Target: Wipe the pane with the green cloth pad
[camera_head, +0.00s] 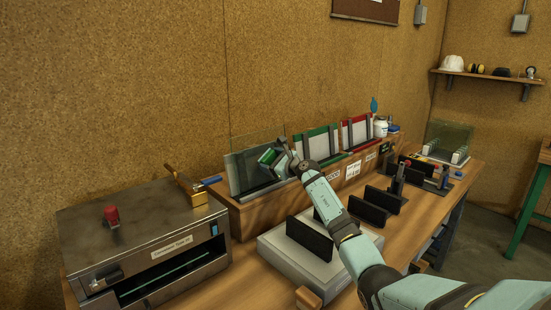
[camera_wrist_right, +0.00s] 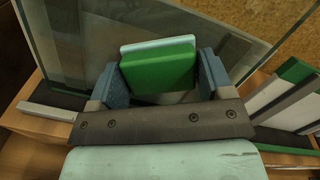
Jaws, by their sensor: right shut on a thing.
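The glass pane (camera_head: 240,166) stands leaning back in a dark frame on the wooden ledge, at the left end of a row of panels. It fills much of the upper part of the right wrist view (camera_wrist_right: 62,45). My right gripper (camera_head: 276,160) is in front of the pane, shut on the green cloth pad (camera_head: 266,157). In the right wrist view the pad (camera_wrist_right: 158,74), green with a pale blue layer, sits between the two blue-grey fingers. The pad is close to the pane; I cannot tell whether they touch. My left gripper is not in view.
A metal machine with a red knob (camera_head: 111,215) stands at the left. A green-edged panel (camera_head: 318,143) and a red-edged panel (camera_head: 355,131) stand right of the pane. A grey base with black plates (camera_head: 308,238) lies in front, under my right arm.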

